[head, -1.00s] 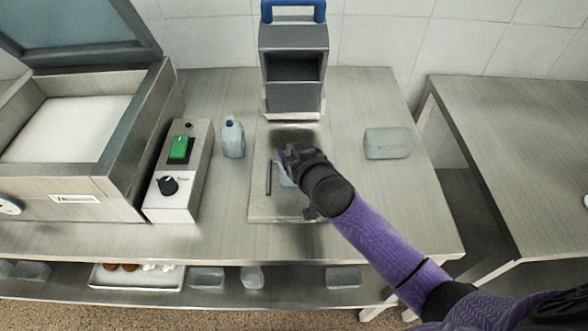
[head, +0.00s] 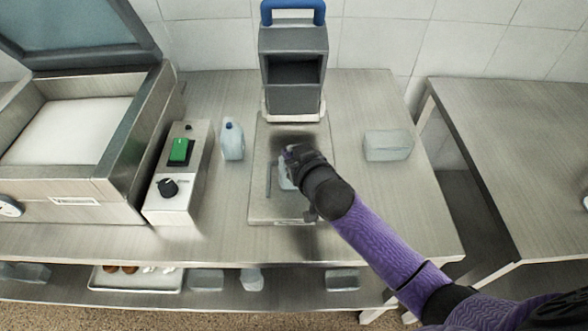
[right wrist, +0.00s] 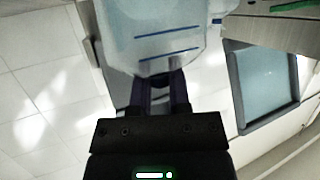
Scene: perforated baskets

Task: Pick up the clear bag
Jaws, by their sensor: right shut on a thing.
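The clear bag (right wrist: 160,38), pale bluish with dark blue lines, fills the top middle of the right wrist view. My right gripper (right wrist: 158,88) is shut on its near edge. In the head view my right gripper (head: 289,160) is over the flat plate in front of the grey stand, and only a small pale part of the bag (head: 285,180) shows beside it. The rest of the bag is hidden by the gripper and wrist. I cannot tell whether the bag touches the plate. My left gripper is not in view.
A grey stand with a blue handle (head: 293,45) is behind the gripper. A clear bottle (head: 232,140) and a control box (head: 182,190) stand to the left, and a pale translucent block (head: 387,145) lies to the right. The right front of the table is clear.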

